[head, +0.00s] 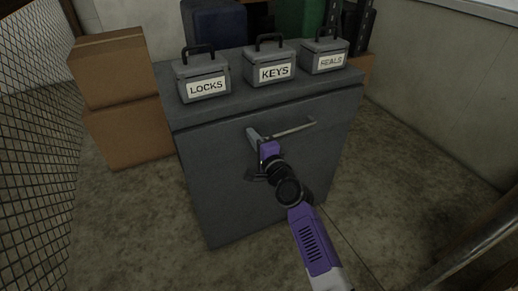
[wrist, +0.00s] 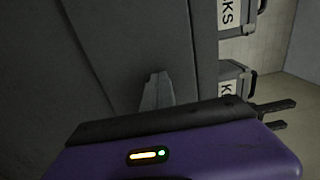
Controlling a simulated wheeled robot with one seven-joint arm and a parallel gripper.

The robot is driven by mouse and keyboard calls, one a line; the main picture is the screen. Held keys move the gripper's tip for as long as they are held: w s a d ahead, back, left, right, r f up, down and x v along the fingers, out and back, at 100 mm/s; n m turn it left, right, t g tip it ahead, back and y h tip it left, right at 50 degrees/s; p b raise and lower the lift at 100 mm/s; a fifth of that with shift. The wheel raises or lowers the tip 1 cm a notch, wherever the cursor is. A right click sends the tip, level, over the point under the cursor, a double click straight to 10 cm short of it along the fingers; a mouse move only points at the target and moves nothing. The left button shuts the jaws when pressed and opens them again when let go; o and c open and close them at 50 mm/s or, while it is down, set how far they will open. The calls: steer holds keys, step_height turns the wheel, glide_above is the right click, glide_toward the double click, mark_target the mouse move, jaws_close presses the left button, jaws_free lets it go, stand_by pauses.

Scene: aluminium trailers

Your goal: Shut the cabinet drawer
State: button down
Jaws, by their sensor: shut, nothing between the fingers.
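The dark grey cabinet (head: 225,190) stands ahead of me in the head view. Its drawer front (head: 215,150) has a pale bar handle (head: 295,129) near the top. A seam runs under the cabinet top; I cannot tell how far the drawer stands out. My gripper (head: 252,134) is shut and empty, with its fingertips at the drawer front beside the handle's left end. In the wrist view, the shut fingers (wrist: 156,90) point at a grey cabinet surface (wrist: 140,40). Whether they touch it is not clear. My arm hides part of the lower front.
Boxes labelled LOCKS (head: 203,78), KEYS (head: 270,65) and one more (head: 323,54) stand on the cabinet top. Cardboard boxes (head: 115,75) are stacked at left beside a wire mesh (head: 35,120). Floor (head: 400,200) is clear at right, with a rail (head: 480,245) at lower right.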

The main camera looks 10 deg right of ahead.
steer(key=shift+w+a+r, duration=0.15)
steer(key=shift+w, duration=0.3)
steer(key=shift+w+a+r, duration=0.1)
steer(key=shift+w, duration=0.3)
steer(key=shift+s+f, duration=0.1)
steer(key=shift+f, duration=0.05)
